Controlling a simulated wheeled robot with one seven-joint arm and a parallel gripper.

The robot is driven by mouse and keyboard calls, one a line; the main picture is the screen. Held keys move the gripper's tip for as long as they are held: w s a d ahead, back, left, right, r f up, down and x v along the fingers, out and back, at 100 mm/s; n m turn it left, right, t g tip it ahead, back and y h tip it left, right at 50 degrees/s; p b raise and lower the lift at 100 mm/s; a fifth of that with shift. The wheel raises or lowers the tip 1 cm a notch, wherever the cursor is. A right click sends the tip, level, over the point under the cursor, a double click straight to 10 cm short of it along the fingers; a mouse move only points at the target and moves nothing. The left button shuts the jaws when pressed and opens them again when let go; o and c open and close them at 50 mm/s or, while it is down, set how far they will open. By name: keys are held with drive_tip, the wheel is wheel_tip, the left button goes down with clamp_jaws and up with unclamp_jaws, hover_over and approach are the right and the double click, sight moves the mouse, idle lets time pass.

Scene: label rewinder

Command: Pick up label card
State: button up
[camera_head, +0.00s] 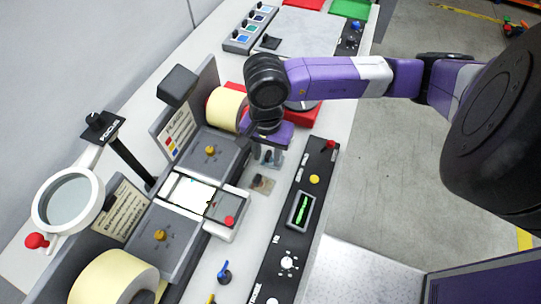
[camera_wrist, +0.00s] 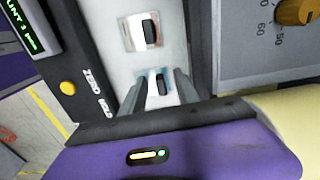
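My gripper (camera_head: 269,158) points down over the pale worktop beside the rewinder. In the wrist view its two grey fingers (camera_wrist: 162,88) stand apart, either side of a small pale card with a bluish edge (camera_wrist: 153,76) and a dark oblong knob. A gap shows between the knob and the fingers; I cannot tell the height of the fingertips over the card. A second card (camera_wrist: 129,32), light with a brownish part and a dark knob, lies just beyond. In the head view this second card (camera_head: 260,187) lies below my gripper; the first is hidden there.
The black control panel (camera_head: 302,215) with a yellow button and green display runs along one side. The grey rewinder (camera_head: 222,148), with cream rolls (camera_head: 225,108), stands on the other. A rack of coloured cards (camera_head: 231,46) is at the back. A magnifier (camera_head: 70,200) stands at left.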

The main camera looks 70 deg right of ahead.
sight(267, 156)
clamp_jaws()
wheel_tip(267, 156, up, 20)
drive_tip(key=b, duration=0.2)
drive_tip(key=shift+b, duration=0.3)
idle(0.6)
